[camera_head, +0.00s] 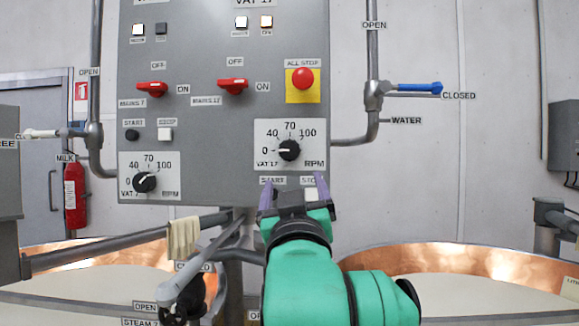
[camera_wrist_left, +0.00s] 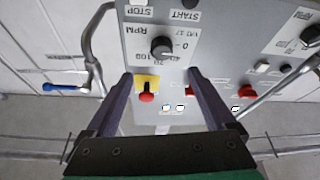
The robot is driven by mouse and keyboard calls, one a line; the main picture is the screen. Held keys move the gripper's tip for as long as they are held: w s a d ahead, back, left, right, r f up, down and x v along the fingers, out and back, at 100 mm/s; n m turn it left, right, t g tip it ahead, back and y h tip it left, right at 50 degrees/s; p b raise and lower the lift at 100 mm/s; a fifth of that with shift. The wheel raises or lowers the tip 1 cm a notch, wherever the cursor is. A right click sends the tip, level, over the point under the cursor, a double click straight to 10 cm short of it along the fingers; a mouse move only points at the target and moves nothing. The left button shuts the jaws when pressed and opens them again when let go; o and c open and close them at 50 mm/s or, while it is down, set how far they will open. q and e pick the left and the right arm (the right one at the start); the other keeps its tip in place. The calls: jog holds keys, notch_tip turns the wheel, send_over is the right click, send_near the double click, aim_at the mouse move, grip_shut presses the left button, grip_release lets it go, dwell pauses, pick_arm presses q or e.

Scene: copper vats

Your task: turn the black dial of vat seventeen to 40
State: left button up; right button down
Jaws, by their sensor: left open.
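The black dial of vat 17 (camera_head: 289,150) sits on a white plate marked VAT 17 and RPM at the panel's lower right. Its scale shows 40, 70 and 100, and its pointer appears to face left, toward 0. In the left wrist view the same dial (camera_wrist_left: 162,47) appears upside down, beyond and between the fingertips. My left gripper (camera_head: 293,187) is open and empty, just below the dial in the head view, fingers toward the panel. It also shows in the left wrist view (camera_wrist_left: 159,76). It appears apart from the dial. My right gripper is not in view.
The grey panel (camera_head: 205,120) also carries a similar vat 7 dial (camera_head: 144,182), red switches (camera_head: 232,86) and a red all-stop button (camera_head: 303,78). START and STOP buttons lie below the vat 17 dial. A pipe with a blue valve handle (camera_head: 420,88) stands right; copper vats (camera_head: 460,262) lie below.

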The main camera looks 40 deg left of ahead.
aim_at(289, 151)
pick_arm(q)
jog(key=p+x, duration=0.2)
jog(key=x, duration=0.2)
jog(key=p+x, duration=0.2)
jog(key=x, duration=0.3)
jog(key=r+p+x, duration=0.1)
jog(key=p+x, duration=0.1)
jog(key=x, duration=0.2)
jog(key=shift+a+r, duration=0.2)
jog(key=shift+a, duration=0.15)
jog(key=shift+w+a, duration=0.3)
jog(key=c, duration=1.4)
